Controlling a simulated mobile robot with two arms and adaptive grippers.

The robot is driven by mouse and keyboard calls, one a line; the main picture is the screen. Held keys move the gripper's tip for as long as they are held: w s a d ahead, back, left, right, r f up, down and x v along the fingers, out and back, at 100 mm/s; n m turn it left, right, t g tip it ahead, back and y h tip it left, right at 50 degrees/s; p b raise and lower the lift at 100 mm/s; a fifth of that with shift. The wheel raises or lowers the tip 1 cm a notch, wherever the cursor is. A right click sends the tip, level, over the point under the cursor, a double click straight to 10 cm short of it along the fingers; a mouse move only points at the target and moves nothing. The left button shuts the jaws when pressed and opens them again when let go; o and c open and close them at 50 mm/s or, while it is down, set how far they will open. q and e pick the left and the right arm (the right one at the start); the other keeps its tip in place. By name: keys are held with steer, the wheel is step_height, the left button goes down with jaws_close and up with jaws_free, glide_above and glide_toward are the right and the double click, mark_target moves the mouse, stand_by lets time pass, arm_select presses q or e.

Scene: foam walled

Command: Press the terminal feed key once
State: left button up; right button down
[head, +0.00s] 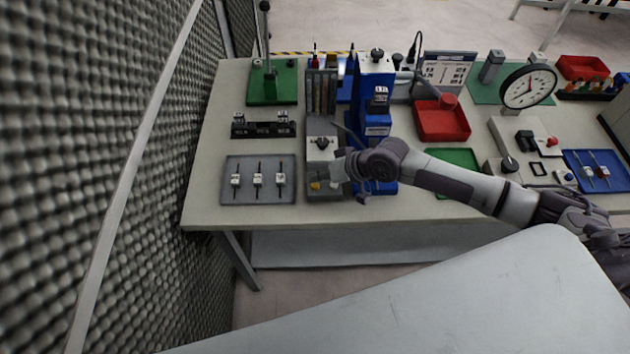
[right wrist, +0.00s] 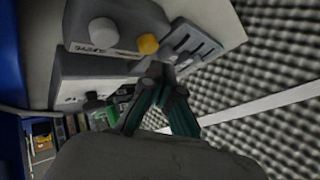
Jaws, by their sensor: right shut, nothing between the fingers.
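In the right wrist view the unit's lower box (right wrist: 150,20) carries a white round key (right wrist: 103,32) with a small label too blurred to read, and the yellow button (right wrist: 148,44). I cannot tell which is the feed key. My right gripper (head: 342,180) is over the unit's front right. In the wrist view its fingers (right wrist: 160,72) are shut and empty, close to the yellow button; contact cannot be told. My left gripper is not in view.
A tall blue machine (head: 374,100) stands right behind my right wrist. A grey tray (head: 258,195) with several small white-tagged parts lies left of the unit. A red bin (head: 441,120) and a dial clock (head: 530,87) are farther right. A foam wall (head: 110,150) closes the left.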

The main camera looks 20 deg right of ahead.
mark_target(317, 186)
steer(key=shift+r, duration=0.1)
step_height(317, 186, up, 5)
steer(key=p, duration=0.5)
stand_by(0.8)
